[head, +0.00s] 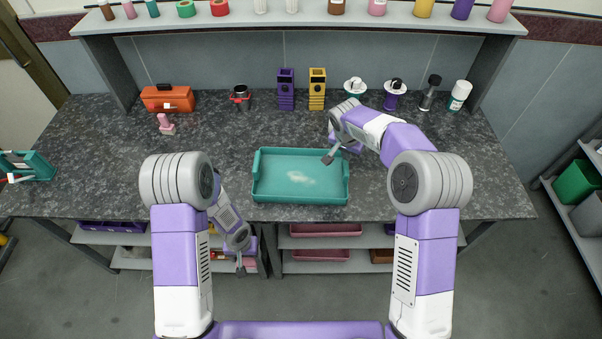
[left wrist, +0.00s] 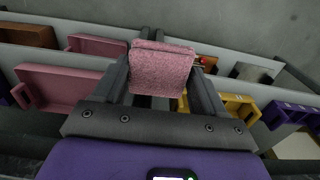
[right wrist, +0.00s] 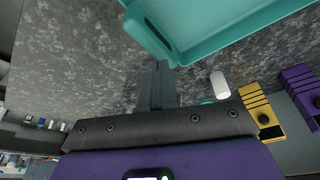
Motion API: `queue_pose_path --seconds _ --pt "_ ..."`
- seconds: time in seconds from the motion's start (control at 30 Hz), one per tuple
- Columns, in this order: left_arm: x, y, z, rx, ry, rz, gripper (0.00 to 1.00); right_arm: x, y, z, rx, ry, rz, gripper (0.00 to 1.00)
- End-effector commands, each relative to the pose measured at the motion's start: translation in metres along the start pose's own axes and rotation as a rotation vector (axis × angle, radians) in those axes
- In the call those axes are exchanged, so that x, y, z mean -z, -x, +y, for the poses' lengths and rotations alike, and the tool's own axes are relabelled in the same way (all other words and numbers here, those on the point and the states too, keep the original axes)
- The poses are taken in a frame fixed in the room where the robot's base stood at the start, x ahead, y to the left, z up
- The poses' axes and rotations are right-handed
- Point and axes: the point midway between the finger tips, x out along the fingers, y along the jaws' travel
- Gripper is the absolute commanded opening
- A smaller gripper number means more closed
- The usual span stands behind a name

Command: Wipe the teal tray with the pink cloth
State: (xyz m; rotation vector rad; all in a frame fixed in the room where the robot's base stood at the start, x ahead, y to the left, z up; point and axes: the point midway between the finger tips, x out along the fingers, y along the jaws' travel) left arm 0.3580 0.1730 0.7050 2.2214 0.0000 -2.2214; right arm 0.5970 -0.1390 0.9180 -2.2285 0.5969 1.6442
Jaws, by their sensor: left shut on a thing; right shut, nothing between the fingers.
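The teal tray (head: 258,190) lies on the dark counter, with a pale smear (head: 300,176) on its floor. My left gripper (head: 240,266) is low in front of the counter, left of the tray. In the left wrist view it is shut on the pink cloth (left wrist: 162,70), which is folded between its fingers. I cannot make out the cloth in the head view. My right gripper (head: 328,158) is shut and empty near the tray's back right corner. The right wrist view shows its fingers (right wrist: 160,66) together beside the tray (right wrist: 205,30).
An orange toolbox (head: 168,98), a pink item (head: 166,124), a purple holder (head: 286,90) and a yellow holder (head: 317,90) stand on the counter. Bottles stand at the back right. Shelves under the counter hold pink bins (head: 325,229). The counter left of the tray is mostly clear.

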Motion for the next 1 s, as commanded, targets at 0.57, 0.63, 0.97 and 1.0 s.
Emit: queue_pose_path --seconds 0.57,0.63,0.97,1.0 --pt "0.000 0.031 0.000 0.000 0.000 0.000 0.47 0.014 0.044 0.000 0.000 0.000 0.000 0.00" --pt "0.000 0.031 0.000 0.000 0.000 0.000 0.47 0.014 0.045 0.000 0.000 0.000 0.000 0.00" --pt "0.000 0.031 0.000 0.000 0.000 0.000 0.47 0.014 0.050 0.000 0.001 0.000 0.002 0.00" --pt "0.000 0.032 0.000 0.000 0.000 0.000 0.47 0.014 0.055 0.000 0.002 0.000 0.003 0.00"
